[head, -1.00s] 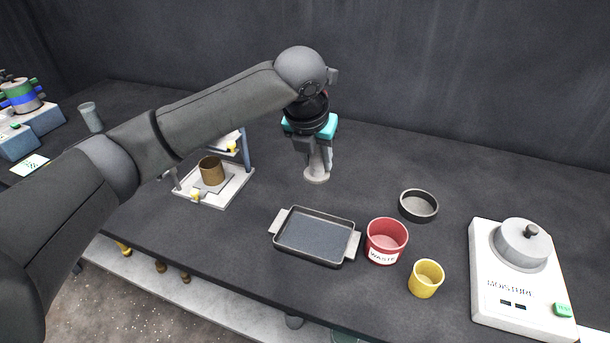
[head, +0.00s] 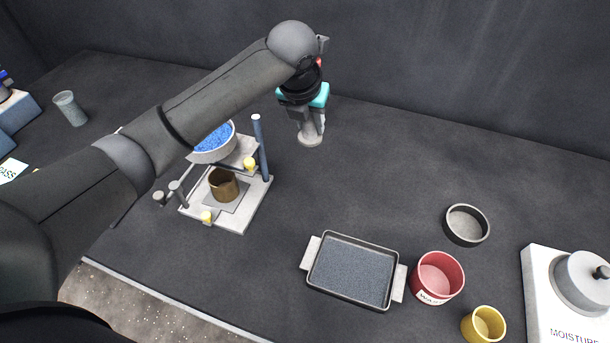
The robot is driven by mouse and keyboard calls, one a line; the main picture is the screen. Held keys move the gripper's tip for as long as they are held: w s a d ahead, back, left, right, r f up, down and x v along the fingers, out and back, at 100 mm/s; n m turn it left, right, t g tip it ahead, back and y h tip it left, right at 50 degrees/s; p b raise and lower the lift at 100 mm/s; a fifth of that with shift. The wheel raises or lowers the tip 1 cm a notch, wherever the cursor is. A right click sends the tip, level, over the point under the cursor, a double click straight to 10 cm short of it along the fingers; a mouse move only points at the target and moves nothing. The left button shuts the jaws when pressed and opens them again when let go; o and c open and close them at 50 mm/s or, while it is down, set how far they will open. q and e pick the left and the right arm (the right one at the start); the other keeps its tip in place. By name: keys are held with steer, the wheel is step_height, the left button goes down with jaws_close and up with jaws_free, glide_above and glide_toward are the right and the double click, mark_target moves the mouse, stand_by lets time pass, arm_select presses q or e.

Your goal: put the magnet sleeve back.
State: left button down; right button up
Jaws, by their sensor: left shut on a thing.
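My left gripper (head: 311,122) points down at the back of the table, its fingers shut on a slim light-grey upright piece, which I take to be the magnet sleeve (head: 317,117). The fingers cover most of it. A round pale-grey base (head: 311,139) shows directly below the fingers, at table level. I cannot tell whether the held piece is seated on this base or just above it. My right gripper is not in view.
Left of the gripper stands a screen rig (head: 247,215) with a pan of blue grains (head: 211,143) and a brown cup (head: 223,186). In front are a dark tray (head: 352,270), red waste cup (head: 437,278), yellow cup (head: 484,325), black ring dish (head: 466,225) and moisture device (head: 545,290). Table right of the gripper is clear.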

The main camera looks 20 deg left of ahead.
mark_target(309, 138)
arm_select(q)
steer(key=f, duration=0.5)
steer(key=shift+s+d, duration=0.15)
steer(key=shift+s, duration=0.1)
step_height(309, 138, down, 9)
steer(key=shift+w+b, duration=0.15)
steer(key=shift+b, duration=0.75)
step_height(309, 138, down, 4)
steer(key=shift+r+b, duration=0.2)
steer(key=shift+b, duration=0.15)
steer(key=shift+f, duration=0.25)
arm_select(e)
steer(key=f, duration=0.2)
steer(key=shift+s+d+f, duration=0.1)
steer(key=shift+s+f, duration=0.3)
arm_select(q)
steer(key=shift+f, duration=0.1)
steer(key=c, duration=0.5)
jaws_free()
steer(key=shift+c, duration=0.2)
